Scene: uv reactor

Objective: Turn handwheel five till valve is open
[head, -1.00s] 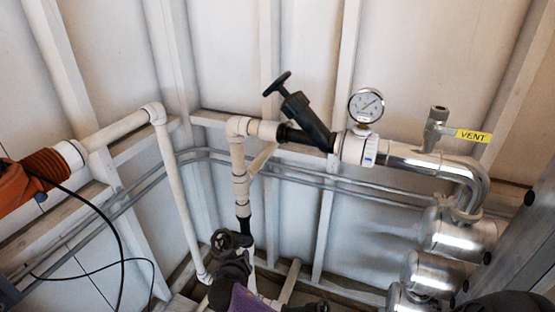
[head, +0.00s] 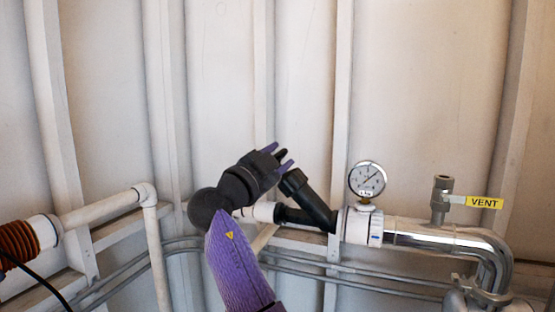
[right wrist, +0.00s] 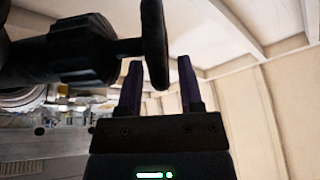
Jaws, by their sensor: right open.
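A black valve (head: 308,200) with a slanted stem sits on the pipe left of the gauge. Its black handwheel (head: 281,154) is at the stem's upper end, partly covered by my right gripper (head: 279,157). In the right wrist view the handwheel (right wrist: 154,40) shows edge-on, its rim reaching down between the two purple fingers of my open right gripper (right wrist: 160,64). I cannot tell whether either finger touches the rim. The valve's stem and body (right wrist: 70,52) run off to the left there. No number on the wheel is readable. My left gripper is out of view.
A pressure gauge (head: 367,180) stands on the pipe right of the valve. Farther right are a vent valve (head: 440,199) with a yellow VENT tag (head: 483,203) and a shiny bent pipe (head: 470,240). White ribbed walls stand behind; the space above the pipes is clear.

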